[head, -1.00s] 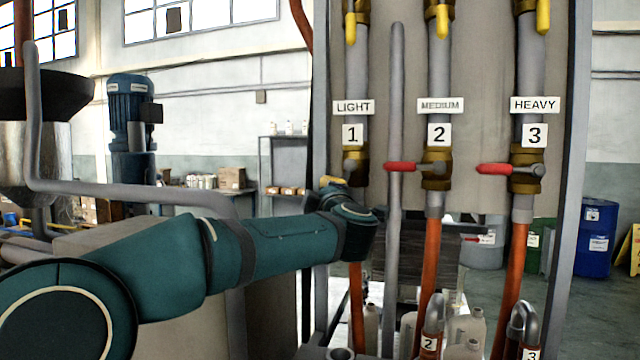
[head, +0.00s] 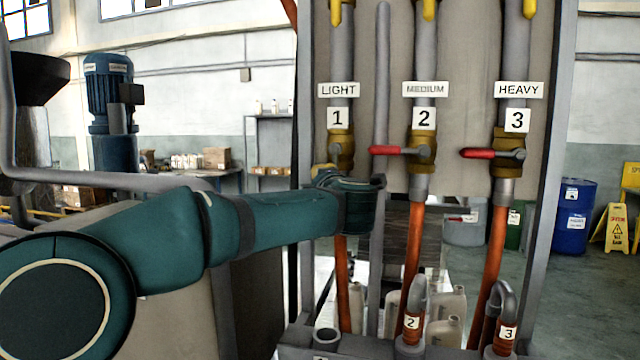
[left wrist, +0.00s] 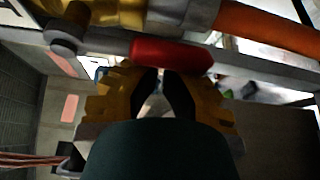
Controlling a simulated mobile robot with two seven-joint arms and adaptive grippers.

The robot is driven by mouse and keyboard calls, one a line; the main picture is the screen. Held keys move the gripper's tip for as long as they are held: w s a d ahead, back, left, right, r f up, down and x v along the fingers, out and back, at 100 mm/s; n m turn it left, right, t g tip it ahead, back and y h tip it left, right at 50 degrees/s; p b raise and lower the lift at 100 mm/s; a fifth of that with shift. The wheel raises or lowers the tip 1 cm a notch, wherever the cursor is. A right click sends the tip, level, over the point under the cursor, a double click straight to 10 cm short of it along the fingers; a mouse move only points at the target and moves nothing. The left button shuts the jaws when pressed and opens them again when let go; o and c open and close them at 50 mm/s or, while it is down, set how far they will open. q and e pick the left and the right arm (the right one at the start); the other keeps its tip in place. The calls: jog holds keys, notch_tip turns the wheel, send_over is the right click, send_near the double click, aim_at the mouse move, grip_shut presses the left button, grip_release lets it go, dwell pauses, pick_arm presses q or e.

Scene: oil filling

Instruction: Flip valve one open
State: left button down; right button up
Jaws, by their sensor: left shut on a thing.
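Valve one (head: 341,150) is the brass valve under the LIGHT and 1 labels in the head view. Its lever is hidden there behind my left arm. In the left wrist view the red lever grip (left wrist: 172,55) lies lengthwise along the pipe, pointing toward the orange hose. My left gripper (left wrist: 162,88) is shut at this grip, its black fingers against the grip's near side. The exact contact is partly hidden. In the head view my left gripper is mostly hidden behind its own wrist. My right gripper is not in view.
Valve two (head: 421,150) and valve three (head: 508,153) have red levers pointing left, across their pipes. A grey vertical pipe (head: 383,80) stands between valves one and two. Orange hoses (head: 412,245) and hooked spouts (head: 504,300) are below.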

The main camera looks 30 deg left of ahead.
pick_arm(q)
jog(key=shift+d, duration=0.1)
jog(key=s+d, duration=0.2)
jog(key=s, duration=0.5)
jog(key=shift+s+d, duration=0.2)
jog(key=shift+s, duration=0.15)
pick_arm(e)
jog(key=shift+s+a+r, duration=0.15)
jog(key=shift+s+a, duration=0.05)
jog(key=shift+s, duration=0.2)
